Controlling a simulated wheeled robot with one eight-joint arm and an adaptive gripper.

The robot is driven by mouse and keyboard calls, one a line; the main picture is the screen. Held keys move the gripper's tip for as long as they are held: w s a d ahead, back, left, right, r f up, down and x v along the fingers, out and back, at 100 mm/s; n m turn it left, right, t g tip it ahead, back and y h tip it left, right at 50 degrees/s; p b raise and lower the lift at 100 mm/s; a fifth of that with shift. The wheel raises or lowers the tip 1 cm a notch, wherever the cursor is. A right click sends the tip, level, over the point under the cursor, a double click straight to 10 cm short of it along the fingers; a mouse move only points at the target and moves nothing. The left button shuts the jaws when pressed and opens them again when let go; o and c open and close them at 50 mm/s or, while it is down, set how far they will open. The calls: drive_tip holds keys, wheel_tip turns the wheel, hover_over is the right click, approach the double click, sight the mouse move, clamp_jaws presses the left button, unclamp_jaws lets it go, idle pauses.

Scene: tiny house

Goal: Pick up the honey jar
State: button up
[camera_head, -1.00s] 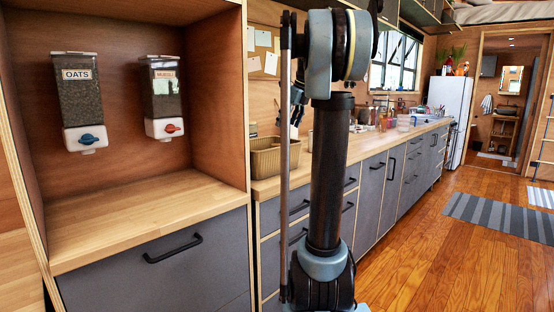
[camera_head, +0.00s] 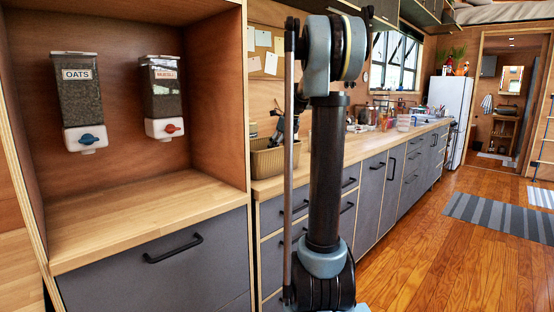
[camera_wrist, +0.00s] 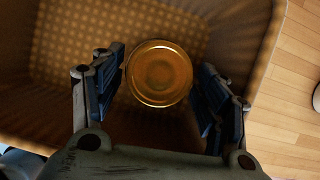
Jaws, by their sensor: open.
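The honey jar (camera_wrist: 158,73) is round and amber, seen from above in the wrist view. It stands inside the woven basket (camera_wrist: 60,115), close to one of its walls. My gripper (camera_wrist: 160,82) is open, with one blue-padded finger on each side of the jar. A small gap shows at the left finger; at the right finger I cannot tell whether it touches. In the head view the tan basket (camera_head: 265,163) sits on the counter, and the jar is hidden in it. My gripper is partly hidden there behind my arm.
A dark round object (camera_wrist: 316,97) is cut off at the right edge of the wrist view. In the head view, oats (camera_head: 80,100) and muesli (camera_head: 163,97) dispensers hang in the left alcove, whose shelf is clear.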

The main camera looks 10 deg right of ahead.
drive_tip(key=shift+x, duration=2.15)
drive_tip(key=shift+s, duration=0.2)
drive_tip(key=c, duration=1.2)
